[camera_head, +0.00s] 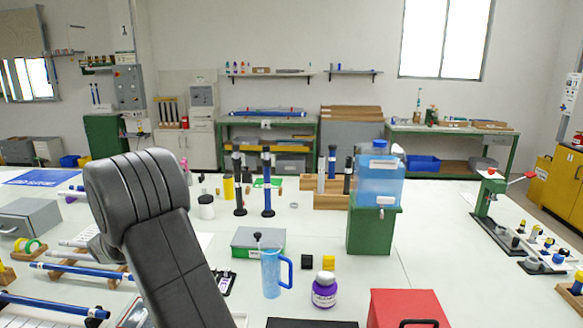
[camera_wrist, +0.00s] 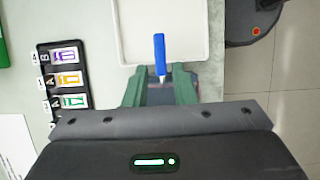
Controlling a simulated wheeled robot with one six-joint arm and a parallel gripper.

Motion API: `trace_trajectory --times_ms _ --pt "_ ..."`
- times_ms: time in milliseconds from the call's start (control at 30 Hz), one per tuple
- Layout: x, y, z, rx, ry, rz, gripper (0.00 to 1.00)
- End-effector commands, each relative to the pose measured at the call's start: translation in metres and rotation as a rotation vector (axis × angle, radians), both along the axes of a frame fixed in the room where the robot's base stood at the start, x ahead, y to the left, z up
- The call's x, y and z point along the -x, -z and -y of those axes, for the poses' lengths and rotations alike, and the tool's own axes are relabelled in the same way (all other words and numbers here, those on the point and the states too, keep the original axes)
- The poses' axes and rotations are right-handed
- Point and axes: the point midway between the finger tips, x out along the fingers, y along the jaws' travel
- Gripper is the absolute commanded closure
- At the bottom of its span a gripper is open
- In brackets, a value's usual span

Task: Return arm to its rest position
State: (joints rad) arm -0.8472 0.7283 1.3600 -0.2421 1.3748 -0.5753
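In the wrist view, my gripper (camera_wrist: 160,70) has two green fingers with a gap between their tips. A slim blue tool (camera_wrist: 159,52) with a pale tip lies in line with that gap, and clear space shows between it and each finger. It appears to lie on a white tray (camera_wrist: 127,45), though its height above the tray is hard to judge. In the head view, my dark arm rises at the left front over the table (camera_head: 330,235) and hides part of it. My gripper does not show there.
A black rack with coloured labels (camera_wrist: 66,80) lies left of the tray. The table's edge and tiled floor are to the right.

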Motion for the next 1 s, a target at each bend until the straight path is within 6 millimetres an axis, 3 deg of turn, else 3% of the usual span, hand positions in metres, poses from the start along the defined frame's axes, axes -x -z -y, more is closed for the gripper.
trace_trajectory --times_ms 267,600,1000 --pt "0.002 0.051 0.022 0.004 0.002 -0.004 0.76" --pt "0.003 0.049 0.02 0.0 0.251 -0.001 0.76" --pt "0.003 0.049 0.02 0.0 0.278 -0.001 0.76"
